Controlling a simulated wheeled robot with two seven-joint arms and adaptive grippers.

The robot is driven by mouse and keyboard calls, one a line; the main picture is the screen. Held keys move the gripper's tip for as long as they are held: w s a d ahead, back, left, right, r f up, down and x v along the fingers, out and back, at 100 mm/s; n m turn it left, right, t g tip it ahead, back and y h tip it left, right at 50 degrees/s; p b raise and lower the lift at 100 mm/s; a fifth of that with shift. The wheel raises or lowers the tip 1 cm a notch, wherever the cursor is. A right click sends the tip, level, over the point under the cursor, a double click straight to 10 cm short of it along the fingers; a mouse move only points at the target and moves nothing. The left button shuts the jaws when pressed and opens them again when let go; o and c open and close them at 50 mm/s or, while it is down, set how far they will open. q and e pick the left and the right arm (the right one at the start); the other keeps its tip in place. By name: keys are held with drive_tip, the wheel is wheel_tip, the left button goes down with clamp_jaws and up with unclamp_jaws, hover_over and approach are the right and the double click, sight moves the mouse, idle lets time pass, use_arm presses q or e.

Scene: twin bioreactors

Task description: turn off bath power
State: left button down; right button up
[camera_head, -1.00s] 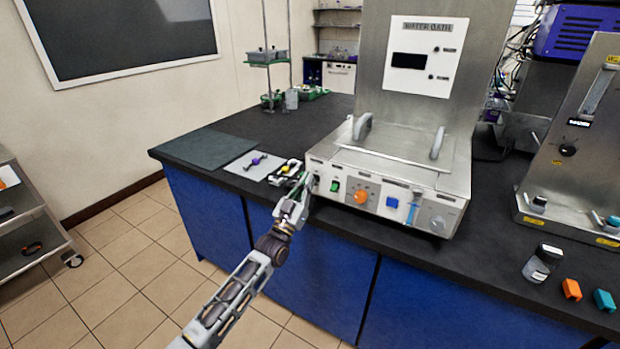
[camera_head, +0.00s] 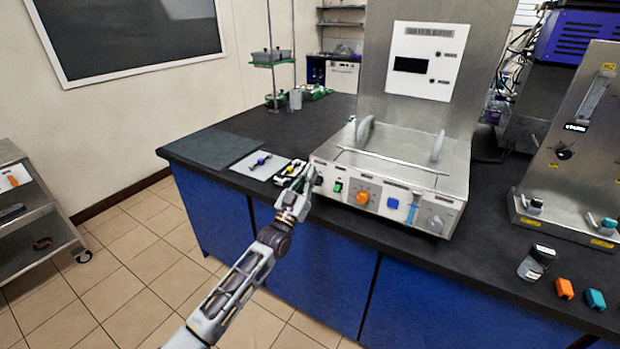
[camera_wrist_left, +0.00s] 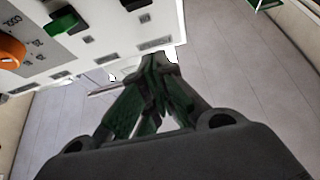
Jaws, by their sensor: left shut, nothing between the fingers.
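The water bath (camera_head: 400,170) is a steel unit with a sloped front panel on the bench. Its panel carries a black control at the left end (camera_head: 319,180), a green switch (camera_head: 338,187), an orange knob (camera_head: 362,197) and a blue button (camera_head: 392,203). The green switch (camera_wrist_left: 68,22) and orange knob (camera_wrist_left: 10,50) also show in the left wrist view. My left gripper (camera_head: 306,173) is shut and empty, just off the panel's left end. Its fingertips (camera_wrist_left: 155,72) meet near the panel's edge; contact cannot be told. My right gripper is not in view.
The floor before the bench is clear.

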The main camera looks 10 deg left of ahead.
use_arm(q)
drive_tip(key=f+v, duration=0.1)
drive_tip(key=v, duration=0.9)
drive_tip(key=shift+w+b, duration=0.3)
drive_tip(key=shift+b, duration=0.15)
drive_tip(key=shift+d, duration=0.1)
